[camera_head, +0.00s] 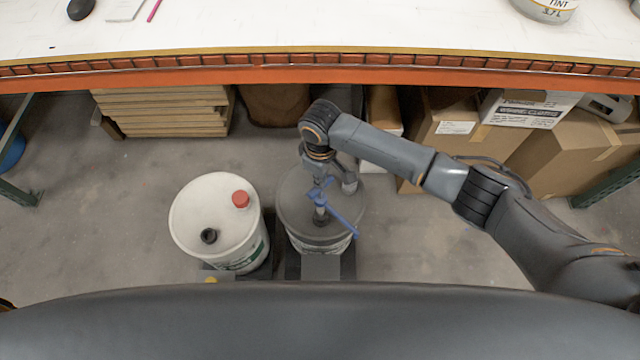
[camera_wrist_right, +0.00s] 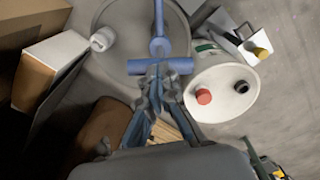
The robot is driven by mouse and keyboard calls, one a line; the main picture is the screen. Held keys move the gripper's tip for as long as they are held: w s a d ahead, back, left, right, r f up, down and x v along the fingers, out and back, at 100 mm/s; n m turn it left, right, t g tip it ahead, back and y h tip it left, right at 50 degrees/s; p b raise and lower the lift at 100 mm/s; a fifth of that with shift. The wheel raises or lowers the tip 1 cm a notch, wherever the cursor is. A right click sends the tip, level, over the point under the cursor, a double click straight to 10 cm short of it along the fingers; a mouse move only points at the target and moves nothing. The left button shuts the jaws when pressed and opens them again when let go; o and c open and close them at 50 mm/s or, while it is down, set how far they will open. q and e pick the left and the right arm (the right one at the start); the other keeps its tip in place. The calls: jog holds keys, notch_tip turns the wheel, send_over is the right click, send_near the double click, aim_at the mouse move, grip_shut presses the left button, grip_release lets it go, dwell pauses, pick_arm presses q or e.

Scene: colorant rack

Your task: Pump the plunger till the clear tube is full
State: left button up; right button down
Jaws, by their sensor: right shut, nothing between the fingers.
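A blue pump with a T-shaped plunger handle (camera_head: 342,222) stands on the lid of a grey-topped bucket (camera_head: 290,205). In the right wrist view the blue crossbar (camera_wrist_right: 140,67) lies just beyond my fingertips, with a blue part running up from it. My right gripper (camera_head: 319,183) is above this bucket, close to the pump. In its wrist view the fingers (camera_wrist_right: 158,76) are shut with nothing between them, at or touching the crossbar; I cannot tell which. I cannot make out a clear tube or its fill level. My left gripper is not in view.
A white bucket (camera_head: 190,210) with a red cap and a black cap stands left of the grey-topped one. A workbench with an orange edge (camera_head: 200,77) spans the back. Cardboard boxes (camera_head: 560,150) and stacked boards (camera_head: 160,112) sit beneath it. The floor between is clear.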

jog(key=shift+f+b, duration=0.65)
jog(key=shift+f, duration=0.8)
jog(key=shift+f+b, duration=0.5)
jog(key=shift+f, duration=0.55)
jog(key=shift+r, duration=0.1)
notch_tip(320, 180, up, 7)
jog(key=p, duration=0.7)
jog(key=shift+p, duration=0.4)
notch_tip(320, 180, up, 6)
jog(key=p, duration=0.6)
jog(key=shift+p, duration=0.35)
